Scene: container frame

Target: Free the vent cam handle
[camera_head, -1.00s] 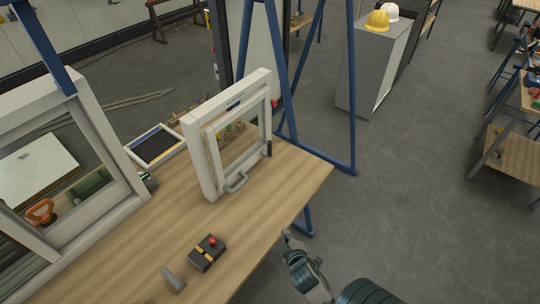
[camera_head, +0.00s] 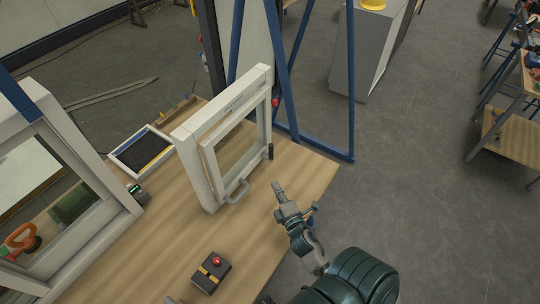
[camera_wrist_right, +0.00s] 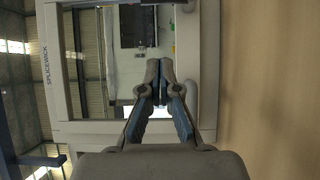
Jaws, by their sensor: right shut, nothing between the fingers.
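A small white window frame (camera_head: 192,160) stands upright on the wooden workbench. A grey loop handle (camera_head: 238,190) sits on its bottom rail, and a small dark catch (camera_head: 270,152) is on its right side. I cannot tell which of these is the vent cam handle. My right gripper (camera_head: 278,187) is shut and empty, to the right of the loop handle and apart from it. The wrist view shows the shut fingers (camera_wrist_right: 161,75) before the frame (camera_wrist_right: 52,95), which appears turned sideways with its SPLICEWICK label at left. My left gripper is out of view.
A black box with a red button (camera_head: 211,271) lies on the bench (camera_head: 150,260) in front. A larger white window frame (camera_head: 95,165) stands at left, with a shallow framed tray (camera_head: 140,152) behind. Blue stand legs (camera_head: 351,90) rise beyond the bench.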

